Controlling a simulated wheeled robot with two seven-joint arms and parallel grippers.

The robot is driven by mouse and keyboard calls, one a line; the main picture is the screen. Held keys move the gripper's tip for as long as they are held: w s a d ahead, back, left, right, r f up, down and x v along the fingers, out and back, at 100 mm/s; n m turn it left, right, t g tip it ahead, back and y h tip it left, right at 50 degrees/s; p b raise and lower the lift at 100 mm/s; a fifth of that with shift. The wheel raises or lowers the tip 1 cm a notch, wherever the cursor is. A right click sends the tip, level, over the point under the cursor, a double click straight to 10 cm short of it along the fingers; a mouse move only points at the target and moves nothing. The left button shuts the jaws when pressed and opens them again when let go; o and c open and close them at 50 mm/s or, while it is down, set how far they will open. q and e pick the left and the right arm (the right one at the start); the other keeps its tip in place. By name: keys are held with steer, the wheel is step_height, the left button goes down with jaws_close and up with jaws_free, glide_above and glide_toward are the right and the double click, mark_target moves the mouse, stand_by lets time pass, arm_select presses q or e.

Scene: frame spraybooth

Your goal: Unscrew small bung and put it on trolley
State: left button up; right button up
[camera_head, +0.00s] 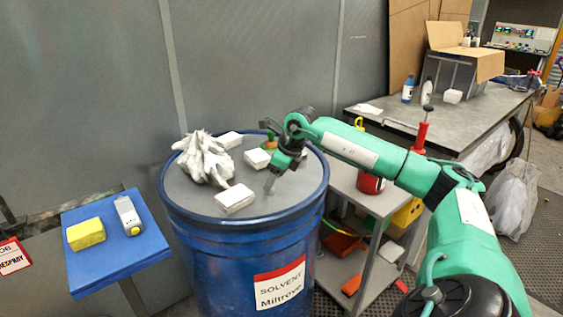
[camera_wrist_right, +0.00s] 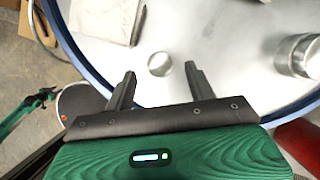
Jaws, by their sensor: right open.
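My right gripper (camera_head: 270,184) is over the lid of the blue drum (camera_head: 255,240), pointing down with its fingers apart. In the right wrist view its open jaws (camera_wrist_right: 160,72) are on either side of a small round pale metal bung (camera_wrist_right: 159,63), which sits at the lid. I cannot tell whether the fingers touch it. In the head view I cannot make the bung out. A larger silver cylinder (camera_wrist_right: 301,56) stands on the lid to the right in the wrist view. The grey trolley (camera_head: 382,203) stands right of the drum, partly behind my right arm. My left gripper cannot be made out clearly.
On the lid lie a crumpled white rag (camera_head: 204,160) and several white blocks, one (camera_head: 235,198) near the gripper. A red can (camera_head: 371,183) is on the trolley. A blue stand (camera_head: 116,262) holds a yellow sponge (camera_head: 86,234). A cluttered bench (camera_head: 440,118) is behind.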

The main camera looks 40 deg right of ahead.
steer(key=shift+x, duration=1.4)
steer(key=shift+c, duration=0.3)
steer(key=c, duration=1)
steer(key=shift+o, duration=0.5)
steer(key=shift+w+r+n+g+y+p, duration=0.1)
steer(key=shift+n+g+y+p, duration=0.15)
steer(key=shift+n, duration=0.6)
steer(key=shift+r+n+g+y+p, duration=0.1)
steer(key=shift+n+g+y+p, duration=0.2)
steer(key=shift+n, duration=0.55)
steer(key=shift+c, duration=0.2)
steer(key=shift+f+n+y, duration=0.1)
steer(key=shift+n+y, duration=0.15)
steer(key=shift+n, duration=0.25)
